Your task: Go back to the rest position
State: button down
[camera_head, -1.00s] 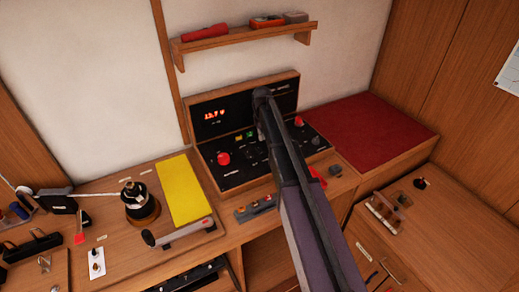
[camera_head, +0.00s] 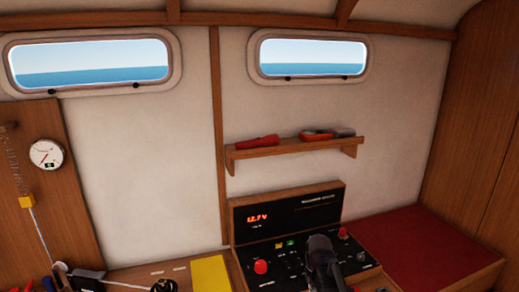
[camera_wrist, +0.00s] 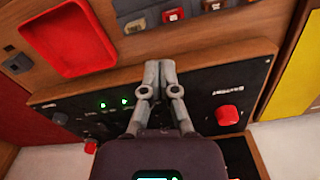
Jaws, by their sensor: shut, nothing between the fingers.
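My gripper (camera_wrist: 160,68) shows in the wrist view with its two grey fingertips together and nothing between them. It is in front of the black control panel (camera_wrist: 193,107), which appears upside down there. In the head view the dark end of my arm (camera_head: 322,258) shows at the bottom, in front of the panel's lower right part. The panel's upright face (camera_head: 300,215) has a lit red display (camera_head: 257,219). A red knob (camera_head: 261,267) sits left of my arm and another red knob (camera_wrist: 227,115) shows in the wrist view. No object is held.
A wooden shelf (camera_head: 290,149) with red items is on the wall above the panel. A red cushioned top (camera_head: 425,246) is at the right. A yellow sheet (camera_head: 210,274) lies left of the panel. A red tray (camera_wrist: 68,42) shows in the wrist view.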

jog(key=s+m, duration=0.1)
jog(key=s, duration=0.7)
jog(key=shift+s, duration=0.15)
dwell(1.0)
